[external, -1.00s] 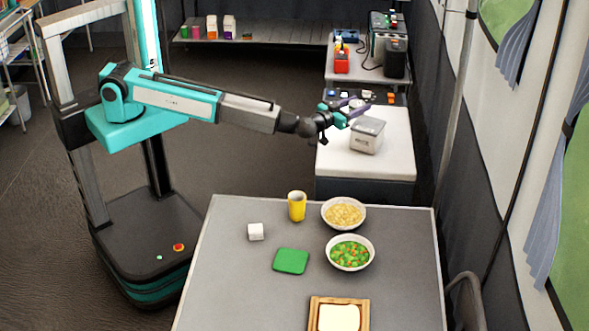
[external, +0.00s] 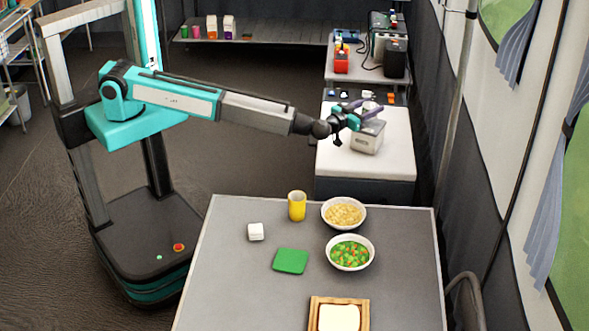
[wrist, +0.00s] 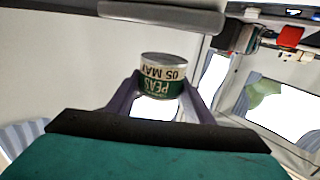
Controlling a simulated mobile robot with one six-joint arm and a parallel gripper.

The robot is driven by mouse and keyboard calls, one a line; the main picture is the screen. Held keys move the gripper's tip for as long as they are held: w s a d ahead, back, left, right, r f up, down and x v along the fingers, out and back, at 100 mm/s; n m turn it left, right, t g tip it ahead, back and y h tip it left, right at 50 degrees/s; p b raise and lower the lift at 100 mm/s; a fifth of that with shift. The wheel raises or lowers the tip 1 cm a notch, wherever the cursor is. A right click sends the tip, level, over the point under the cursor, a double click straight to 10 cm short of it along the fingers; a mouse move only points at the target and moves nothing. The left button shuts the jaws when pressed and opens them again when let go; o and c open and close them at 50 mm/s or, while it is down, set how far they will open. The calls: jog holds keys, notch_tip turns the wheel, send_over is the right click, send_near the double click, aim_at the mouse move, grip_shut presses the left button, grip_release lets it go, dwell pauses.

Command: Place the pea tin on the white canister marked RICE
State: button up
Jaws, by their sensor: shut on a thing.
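The pea tin (wrist: 162,75) has a green and cream label and a silver end. It sits between the two fingers of my gripper (wrist: 160,97) in the wrist view, its lettering upside down. In the external view my gripper (external: 364,108) is shut on it, and the tin is small and hard to make out. The white canister (external: 367,138) stands on the white-topped bench behind the grey table. My gripper is over the canister's upper left and covers part of its lid. I cannot tell whether the tin touches the lid. The canister's lettering is too small to read.
The grey table (external: 225,290) in front holds a yellow cup (external: 297,206), two filled bowls, a white cube and a green square. Small items lie behind the canister. The white bench top (external: 395,160) is clear in front and to the right.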

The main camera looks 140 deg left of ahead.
jog(key=shift+f, duration=1.65)
jog(key=shift+f+p, duration=0.15)
jog(key=shift+p, duration=0.15)
jog(key=o, duration=1.1)
jog(key=shift+o, duration=0.2)
jog(key=shift+d, duration=0.1)
jog(key=d+b, duration=0.1)
jog(key=d, duration=1)
jog(key=shift+d+b, duration=0.4)
